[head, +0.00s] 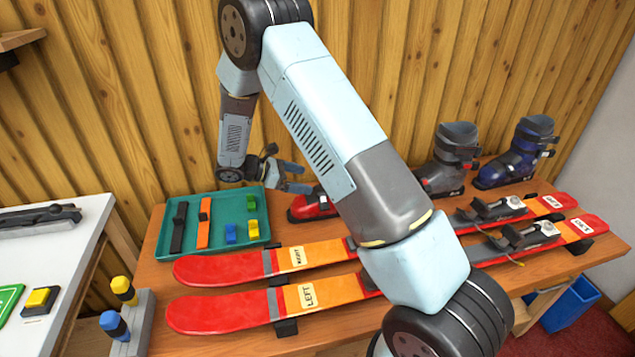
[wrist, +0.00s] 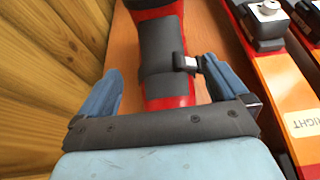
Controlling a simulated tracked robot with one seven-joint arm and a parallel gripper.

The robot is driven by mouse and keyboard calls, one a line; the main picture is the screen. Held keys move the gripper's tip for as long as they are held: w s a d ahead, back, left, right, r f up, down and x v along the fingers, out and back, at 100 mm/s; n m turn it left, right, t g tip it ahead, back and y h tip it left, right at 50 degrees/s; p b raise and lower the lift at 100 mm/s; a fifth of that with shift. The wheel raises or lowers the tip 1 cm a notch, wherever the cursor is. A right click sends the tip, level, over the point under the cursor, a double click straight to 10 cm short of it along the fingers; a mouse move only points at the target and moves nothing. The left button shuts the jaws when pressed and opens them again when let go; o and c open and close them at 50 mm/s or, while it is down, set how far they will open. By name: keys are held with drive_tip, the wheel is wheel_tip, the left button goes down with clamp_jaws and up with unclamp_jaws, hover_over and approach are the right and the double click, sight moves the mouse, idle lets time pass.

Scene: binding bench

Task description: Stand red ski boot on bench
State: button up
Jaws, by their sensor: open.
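The red ski boot (head: 309,207) is on the wooden bench (head: 160,262) near the back wall. My arm hides much of it in the head view, and I cannot tell for sure whether it stands or lies. In the wrist view the red boot (wrist: 166,103) runs up the picture, with a dark strap and a buckle. My gripper (head: 303,178) is over its left end in the head view. In the wrist view my gripper (wrist: 161,68) is open, with one blue finger on each side of the boot. The right finger is close to the buckle; contact is unclear.
Two skis, RIGHT (head: 215,267) and LEFT (head: 225,312), lie in front of the boot. A grey boot (head: 445,165) and a blue boot (head: 518,155) stand upright at the right. A green tray (head: 172,245) holds small parts at the left. The plank wall is close behind.

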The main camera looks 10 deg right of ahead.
drive_tip(key=s+d+r+m+y, duration=0.2)
drive_tip(key=s+r+m, duration=0.15)
drive_tip(key=r, duration=0.35)
drive_tip(key=s+d+r+m+g+y, duration=0.1)
drive_tip(key=s+d+r+m+y, duration=0.1)
drive_tip(key=s+r, duration=0.35)
drive_tip(key=s+d+r+m+y, duration=0.3)
drive_tip(key=r, duration=0.5)
drive_tip(key=s+d+r+m+t+y, duration=0.1)
drive_tip(key=s+r+m+t+y, duration=0.2)
drive_tip(key=s, duration=0.7)
drive_tip(key=s+d+r+m+t+y, duration=0.2)
drive_tip(key=s+r+m, duration=0.4)
drive_tip(key=s, duration=0.5)
wheel_tip(320, 180, up, 2)
drive_tip(key=shift+d+r+t+y, duration=0.1)
drive_tip(key=shift+d+t+y, duration=0.1)
drive_tip(key=shift+t+y, duration=0.5)
